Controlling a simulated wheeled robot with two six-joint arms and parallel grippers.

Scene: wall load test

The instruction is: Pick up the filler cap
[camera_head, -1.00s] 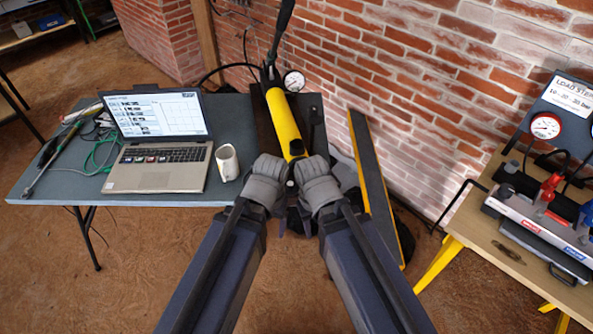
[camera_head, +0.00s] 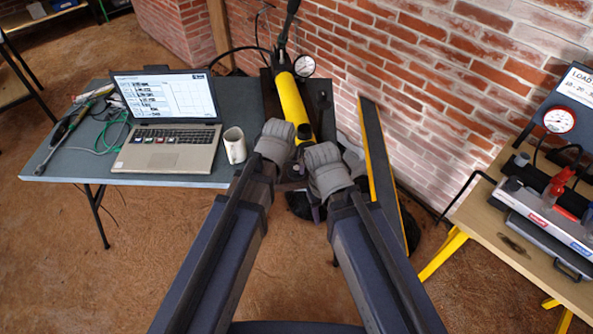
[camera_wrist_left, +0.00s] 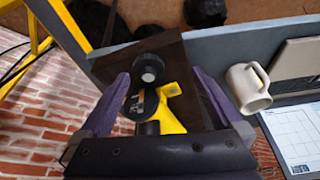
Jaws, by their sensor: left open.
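A yellow hand pump (camera_head: 288,98) lies on a dark board at the right end of the table. A short black cap (camera_head: 304,131), probably the filler cap, stands at its near end. In the left wrist view the black cap (camera_wrist_left: 150,128) sits beside the yellow body, and a black knob with a pale centre (camera_wrist_left: 148,70) lies beyond it. My left gripper (camera_wrist_left: 163,82) is open and empty, its purple fingers spread to either side of these parts. Contact cannot be told. My right gripper (camera_head: 325,168) is close beside the left one; its fingers are mostly hidden.
On the grey table (camera_head: 75,170) are a laptop (camera_head: 165,135), a white mug (camera_head: 234,146) close to my left wrist, and cables. A brick wall (camera_head: 440,90) rises behind the pump. A wooden bench (camera_head: 500,240) with gauge equipment stands right.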

